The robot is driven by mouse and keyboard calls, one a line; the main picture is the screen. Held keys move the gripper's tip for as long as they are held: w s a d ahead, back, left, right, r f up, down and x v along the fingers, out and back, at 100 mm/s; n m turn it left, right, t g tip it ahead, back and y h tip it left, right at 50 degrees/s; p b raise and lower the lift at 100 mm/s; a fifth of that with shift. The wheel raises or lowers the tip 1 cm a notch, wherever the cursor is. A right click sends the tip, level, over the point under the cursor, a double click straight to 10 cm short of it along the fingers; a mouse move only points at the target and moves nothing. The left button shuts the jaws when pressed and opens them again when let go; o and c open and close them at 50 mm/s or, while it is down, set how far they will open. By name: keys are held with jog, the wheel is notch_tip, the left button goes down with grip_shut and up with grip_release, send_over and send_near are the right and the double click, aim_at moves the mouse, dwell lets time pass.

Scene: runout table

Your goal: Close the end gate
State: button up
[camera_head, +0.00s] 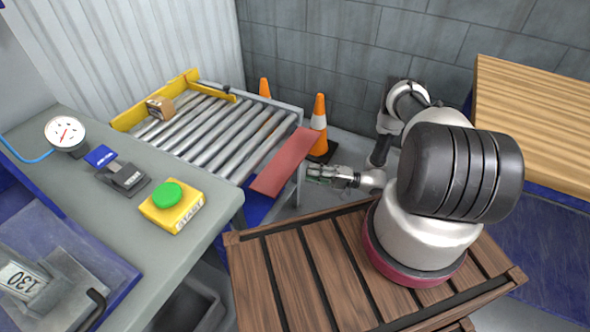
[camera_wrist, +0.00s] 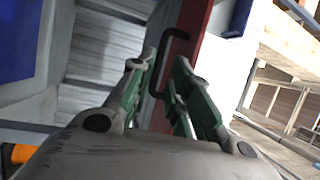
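The end gate (camera_head: 285,162) is a flat red panel at the right-hand end of the roller table (camera_head: 225,130). Its broad face shows tilted in the head view. In the wrist view the red gate (camera_wrist: 192,45) runs up the middle, with a black bar handle (camera_wrist: 155,78) on it. My gripper (camera_head: 315,175) is close to the right of the gate in the head view. In the wrist view my gripper (camera_wrist: 163,66) is open, with its two green-padded fingers on either side of the handle. I cannot tell whether a finger touches it.
A small brown box (camera_head: 160,107) sits on the rollers by the yellow rail (camera_head: 188,80). Orange cones (camera_head: 319,125) stand behind the table.

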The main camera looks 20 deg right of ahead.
aim_at(293, 170)
jog(key=x, duration=0.7)
jog(key=shift+w+a, duration=0.1)
jog(key=shift+a, duration=0.25)
grip_shut()
